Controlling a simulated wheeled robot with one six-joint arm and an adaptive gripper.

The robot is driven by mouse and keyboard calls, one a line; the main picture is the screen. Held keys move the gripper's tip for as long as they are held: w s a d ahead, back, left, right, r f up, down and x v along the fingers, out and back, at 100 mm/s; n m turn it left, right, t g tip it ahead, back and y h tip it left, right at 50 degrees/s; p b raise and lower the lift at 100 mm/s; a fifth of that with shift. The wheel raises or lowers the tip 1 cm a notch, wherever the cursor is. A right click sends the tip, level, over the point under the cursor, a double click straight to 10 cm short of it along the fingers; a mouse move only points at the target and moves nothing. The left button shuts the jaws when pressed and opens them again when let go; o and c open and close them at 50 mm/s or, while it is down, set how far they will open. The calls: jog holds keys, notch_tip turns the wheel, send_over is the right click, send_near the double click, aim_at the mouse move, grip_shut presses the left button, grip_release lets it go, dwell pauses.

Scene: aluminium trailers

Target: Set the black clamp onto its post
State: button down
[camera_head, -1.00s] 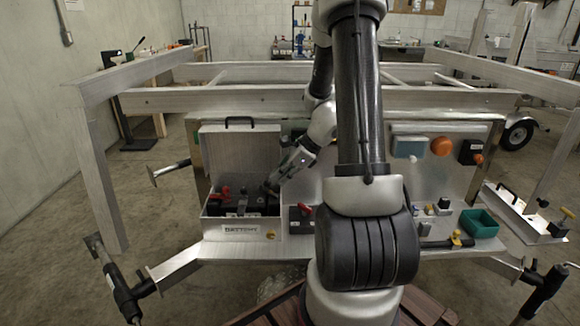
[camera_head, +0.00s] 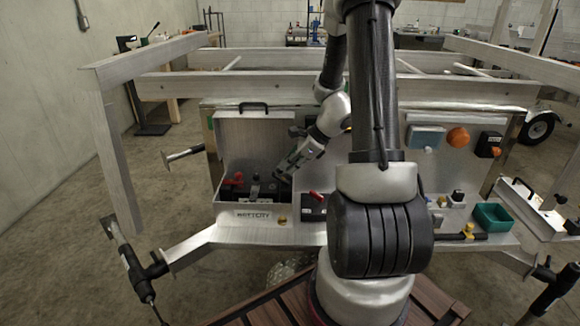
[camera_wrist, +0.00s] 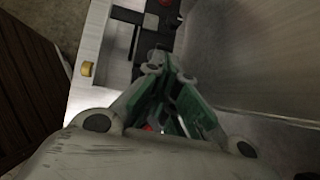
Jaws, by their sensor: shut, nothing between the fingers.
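The open battery box (camera_head: 232,211) stands left of centre on the trailer's front plate, its lid raised. Inside is a dark battery with a red clamp (camera_head: 235,180) on its left part. Dark parts lie right of it; I cannot tell which is the black clamp or its post. My gripper (camera_head: 284,174) is shut and empty, pointing down into the right side of the box. In the wrist view its green-and-grey fingers (camera_wrist: 166,62) come together close to black parts (camera_wrist: 150,22); contact is unclear. A bit of red shows between the finger links.
The box's metal wall is close to the gripper on the right in the wrist view. A brass catch (camera_wrist: 87,69) is on the box front. A red-handled switch (camera_head: 316,197) is right of the box. A green tray (camera_head: 493,217) stands farther right.

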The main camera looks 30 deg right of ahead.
aim_at(276, 174)
jog(key=shift+w+a, duration=0.2)
jog(key=shift+a, duration=0.15)
jog(key=shift+w+a, duration=0.2)
jog(key=shift+a, duration=0.1)
jog(key=shift+w+a+g+h, duration=0.3)
jog(key=shift+a+g+h, duration=0.1)
jog(key=shift+a+h, duration=0.1)
jog(key=shift+w+a+f, duration=0.1)
jog(key=shift+w+f, duration=0.05)
jog(key=shift+f, duration=0.1)
jog(key=shift+w+a+f, duration=0.15)
jog(key=shift+w+a, duration=0.1)
jog(key=shift+a, duration=0.25)
jog(key=shift+s+d+f, duration=0.15)
jog(key=shift+s+d, duration=0.25)
jog(key=shift+d, duration=0.3)
notch_tip(276, 174, up, 14)
jog(key=s, duration=0.1)
jog(key=shift+s+a, duration=0.15)
jog(key=shift+a, duration=0.25)
